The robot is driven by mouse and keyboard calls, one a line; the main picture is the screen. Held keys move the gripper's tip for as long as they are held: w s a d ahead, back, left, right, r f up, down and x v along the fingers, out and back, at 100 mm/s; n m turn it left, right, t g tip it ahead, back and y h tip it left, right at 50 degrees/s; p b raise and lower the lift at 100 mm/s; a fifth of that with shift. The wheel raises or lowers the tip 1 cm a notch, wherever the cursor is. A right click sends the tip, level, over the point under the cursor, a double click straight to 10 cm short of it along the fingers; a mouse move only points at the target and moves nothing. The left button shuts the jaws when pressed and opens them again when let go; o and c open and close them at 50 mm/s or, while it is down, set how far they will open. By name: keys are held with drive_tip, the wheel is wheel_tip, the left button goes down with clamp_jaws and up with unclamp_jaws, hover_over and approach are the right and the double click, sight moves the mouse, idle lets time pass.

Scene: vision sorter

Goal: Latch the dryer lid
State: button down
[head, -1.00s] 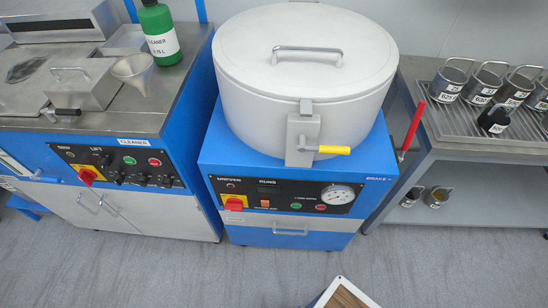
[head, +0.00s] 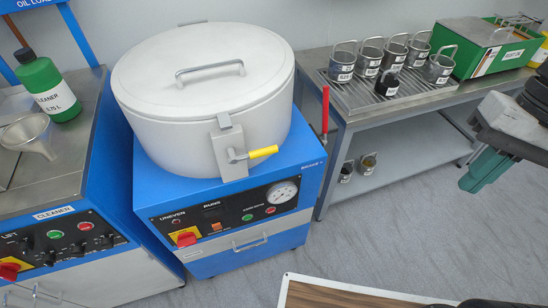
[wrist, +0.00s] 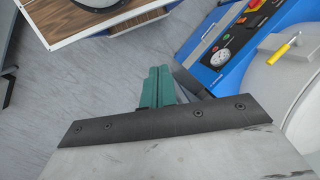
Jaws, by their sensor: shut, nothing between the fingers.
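The dryer (head: 190,135) is a round grey drum on a blue cabinet, left of centre in the head view. Its pale lid (head: 150,68), with a bar handle on top, lies flat on the drum. A grey latch block (head: 230,152) sits on the drum's front, with a hook piece at the lid rim. Its yellow lever handle (head: 263,152) sticks out sideways to the right; it also shows in the wrist view (wrist: 280,54). My gripper (head: 482,172), with green fingers, is far right of the latch, apart from it. In the wrist view the green fingers (wrist: 157,86) are together and empty.
A red lever (head: 325,108) stands right of the dryer. A steel bench (head: 345,112) carries several labelled beakers and a green box (head: 475,55). The cleaner machine (head: 60,215) stands left. A wood-topped surface (head: 330,295) is in front. Grey floor lies between.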

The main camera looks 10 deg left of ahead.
drive_tip(key=w+a+f+m+g+y, duration=0.4)
drive_tip(key=w+a+f+m+y, duration=0.2)
drive_tip(key=w+a+f+y, duration=0.2)
drive_tip(key=w+a+f+m+g+y, duration=0.4)
drive_tip(key=w+a+f+m+y, duration=0.3)
drive_tip(key=a+f, duration=0.6)
drive_tip(key=shift+w+a+f+m+y, duration=0.3)
drive_tip(key=shift+w+a+y, duration=0.2)
drive_tip(key=shift+w+a, duration=0.45)
drive_tip(key=shift+w+d, duration=0.1)
drive_tip(key=x, duration=1)
drive_tip(key=shift+d+r, duration=0.15)
drive_tip(key=shift+d, duration=0.05)
